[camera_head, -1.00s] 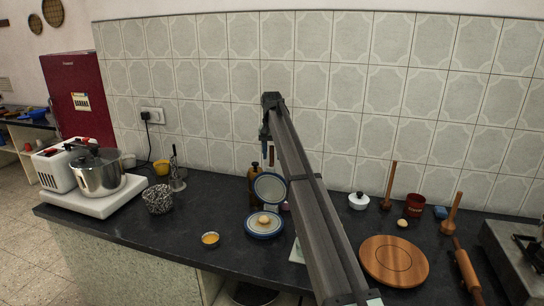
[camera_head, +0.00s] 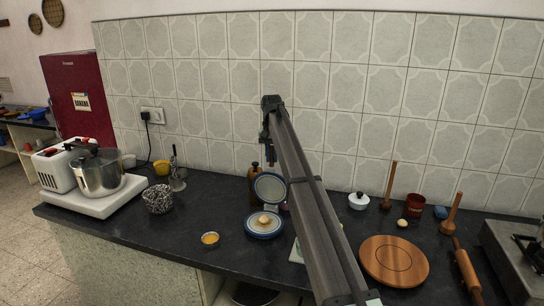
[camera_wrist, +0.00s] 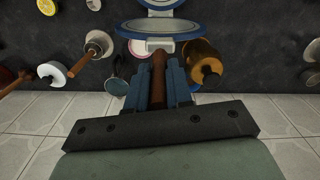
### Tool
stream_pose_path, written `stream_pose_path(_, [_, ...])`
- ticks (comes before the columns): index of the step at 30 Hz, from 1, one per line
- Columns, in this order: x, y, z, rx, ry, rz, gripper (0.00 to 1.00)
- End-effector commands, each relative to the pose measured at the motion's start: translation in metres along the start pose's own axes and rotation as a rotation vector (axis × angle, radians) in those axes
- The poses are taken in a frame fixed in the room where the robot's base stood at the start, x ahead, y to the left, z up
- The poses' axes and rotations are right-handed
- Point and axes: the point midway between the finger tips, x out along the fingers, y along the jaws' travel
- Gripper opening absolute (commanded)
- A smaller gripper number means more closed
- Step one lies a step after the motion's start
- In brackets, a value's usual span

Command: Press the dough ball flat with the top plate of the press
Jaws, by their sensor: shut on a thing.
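The press is blue and white, with a round base plate (camera_head: 264,233) on the counter. A pale dough ball (camera_head: 264,219) sits on it, still rounded. The top plate (camera_head: 270,188) is raised and stands tilted up at the back of the base. My gripper (camera_head: 267,156) is above and behind the top plate. In the wrist view its blue fingers (camera_wrist: 158,66) are shut on the handle. The dough is not clear there.
A brown bottle (camera_head: 254,176) stands close beside the press and the gripper; it shows in the wrist view (camera_wrist: 205,62). A wooden board (camera_head: 394,262) lies right of my arm.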

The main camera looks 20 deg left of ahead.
Motion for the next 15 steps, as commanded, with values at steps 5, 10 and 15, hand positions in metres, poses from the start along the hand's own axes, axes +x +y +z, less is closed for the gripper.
stream_pose_path(5, [-0.0001, 0.0007, 0.0000, 0.001, 0.000, 0.001, 0.00])
stream_pose_path(10, [-0.0001, 0.0008, 0.0000, 0.001, 0.000, 0.001, 0.00])
stream_pose_path(15, [0.0000, 0.0005, 0.0040, 0.001, 0.010, 0.003, 0.00])
